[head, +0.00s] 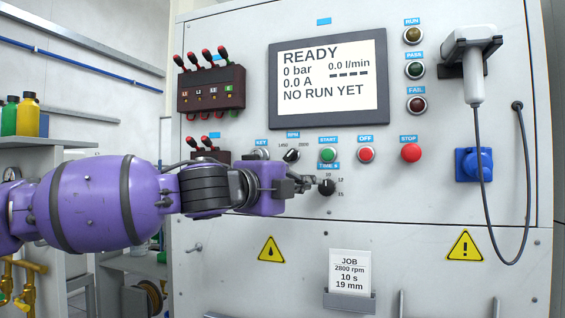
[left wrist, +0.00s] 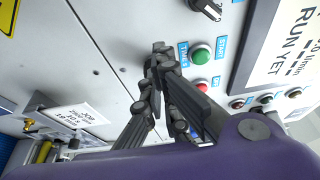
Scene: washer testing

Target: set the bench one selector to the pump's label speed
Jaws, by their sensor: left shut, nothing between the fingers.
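The RPM selector (head: 291,155) is a small black knob under a blue RPM label, with a mark that looks like 1450 on its left and one like 2800 on its right. Its setting is too small to read surely. A black knob, probably this selector (left wrist: 206,8), shows at the top of the left wrist view. My left gripper (head: 318,184) is shut and empty, below and right of the RPM selector. Its tips are at the TIME knob (head: 327,188); I cannot tell whether they touch. The fingers (left wrist: 160,56) cover that knob in the left wrist view. No pump label is visible.
A job card (head: 349,272) reads 2800 rpm, 10 s, 19 mm. The screen (head: 328,78) reads READY, NO RUN YET. Green START (head: 328,155), red OFF (head: 366,155) and red STOP (head: 411,153) buttons sit close by. A cable (head: 520,180) hangs at right.

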